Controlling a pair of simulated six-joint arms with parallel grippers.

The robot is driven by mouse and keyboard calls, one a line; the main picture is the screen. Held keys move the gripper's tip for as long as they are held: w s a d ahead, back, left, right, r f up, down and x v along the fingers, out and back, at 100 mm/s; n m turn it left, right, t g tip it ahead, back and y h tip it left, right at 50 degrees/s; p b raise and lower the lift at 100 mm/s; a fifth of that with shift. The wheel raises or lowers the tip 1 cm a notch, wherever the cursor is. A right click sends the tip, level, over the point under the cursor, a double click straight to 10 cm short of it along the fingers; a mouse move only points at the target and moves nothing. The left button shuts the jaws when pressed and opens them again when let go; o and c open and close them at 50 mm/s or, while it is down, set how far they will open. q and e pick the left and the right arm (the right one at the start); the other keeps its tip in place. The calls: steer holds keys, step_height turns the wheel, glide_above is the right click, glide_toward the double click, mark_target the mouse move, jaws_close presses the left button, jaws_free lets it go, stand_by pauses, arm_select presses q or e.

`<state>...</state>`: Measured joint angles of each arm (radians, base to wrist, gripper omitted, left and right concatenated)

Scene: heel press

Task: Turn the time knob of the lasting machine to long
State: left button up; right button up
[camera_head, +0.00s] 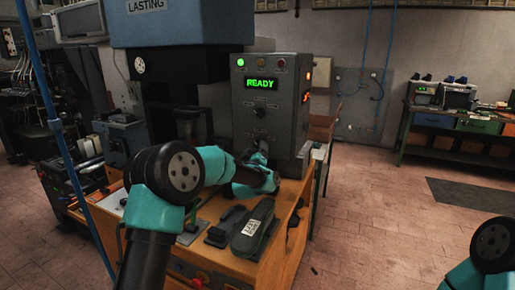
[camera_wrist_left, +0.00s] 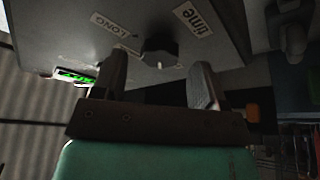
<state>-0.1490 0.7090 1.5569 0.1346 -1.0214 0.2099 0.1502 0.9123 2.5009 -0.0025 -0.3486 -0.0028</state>
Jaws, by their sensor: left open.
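The lasting machine's control box (camera_head: 270,95) stands at the back of the bench, with a green READY display (camera_head: 261,83). In the left wrist view, the dark time knob (camera_wrist_left: 160,50) shows with a pale mark on its lower side. A "time" label (camera_wrist_left: 192,16) is to its right and a "LONG" label (camera_wrist_left: 112,26) to its left. My left gripper (camera_head: 263,150) is open in front of the box's lower face. In the wrist view, its fingers (camera_wrist_left: 160,80) lie either side of the knob, with no clear contact. My right gripper is out of view.
A dark green shoe-shaped part (camera_head: 253,228) and a smaller dark part (camera_head: 226,225) lie on the wooden bench (camera_head: 285,250) below my left arm. A blue press head (camera_head: 168,25) overhangs at left. Open floor lies right of the bench.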

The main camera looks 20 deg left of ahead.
arm_select(q)
steer(key=shift+x, duration=0.95)
steer(key=shift+c, duration=0.3)
steer(key=c, duration=0.9)
steer(key=shift+o, duration=0.2)
